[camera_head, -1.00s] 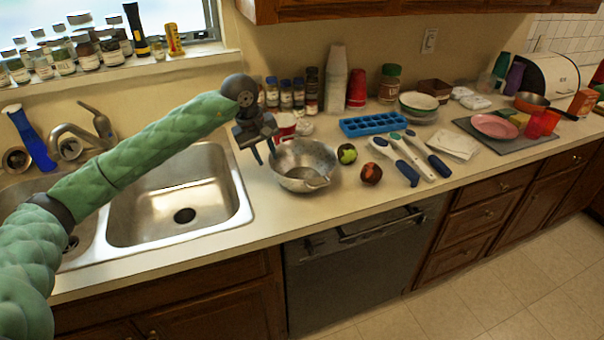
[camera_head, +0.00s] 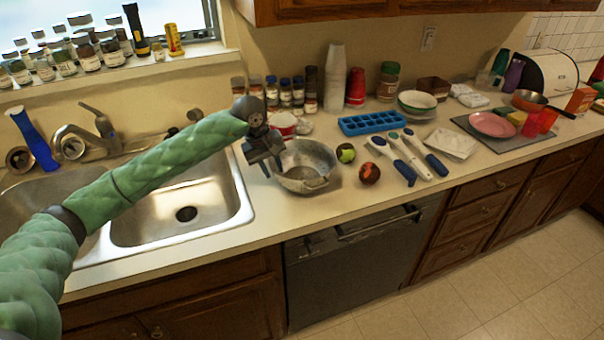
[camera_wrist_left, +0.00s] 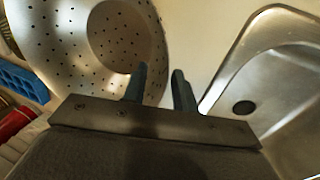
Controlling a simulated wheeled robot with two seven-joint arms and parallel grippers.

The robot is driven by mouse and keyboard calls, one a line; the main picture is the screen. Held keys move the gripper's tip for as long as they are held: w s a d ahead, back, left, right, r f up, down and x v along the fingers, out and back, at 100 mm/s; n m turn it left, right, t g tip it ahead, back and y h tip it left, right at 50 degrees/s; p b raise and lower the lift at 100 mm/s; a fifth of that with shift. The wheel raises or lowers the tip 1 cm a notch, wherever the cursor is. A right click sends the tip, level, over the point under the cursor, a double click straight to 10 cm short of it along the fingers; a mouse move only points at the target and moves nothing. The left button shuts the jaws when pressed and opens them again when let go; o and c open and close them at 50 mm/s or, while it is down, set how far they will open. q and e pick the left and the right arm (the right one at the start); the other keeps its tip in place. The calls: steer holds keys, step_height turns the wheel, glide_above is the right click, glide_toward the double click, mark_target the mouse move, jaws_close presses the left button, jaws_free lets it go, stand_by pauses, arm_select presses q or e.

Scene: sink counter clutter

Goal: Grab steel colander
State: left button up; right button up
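The steel colander (camera_head: 318,160) is a round grey bowl on the counter, just right of the sink. In the left wrist view the colander (camera_wrist_left: 92,38) fills the upper left, with rows of holes in its wall. My left gripper (camera_head: 273,172) is at the colander's left side, by the rim. In the left wrist view the two fingers of the left gripper (camera_wrist_left: 158,84) are apart with a gap between them; the left finger overlaps the rim in the picture. I cannot tell if they touch. My right gripper is not in view.
The sink basin (camera_head: 170,215) lies left of the colander. A green and red fruit (camera_head: 346,153) and a red fruit (camera_head: 369,172) sit close to its right. A blue ice tray (camera_head: 372,123) and spice jars stand behind. The counter in front is clear.

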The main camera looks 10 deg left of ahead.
arm_select(q)
jaws_close()
stand_by(1.3)
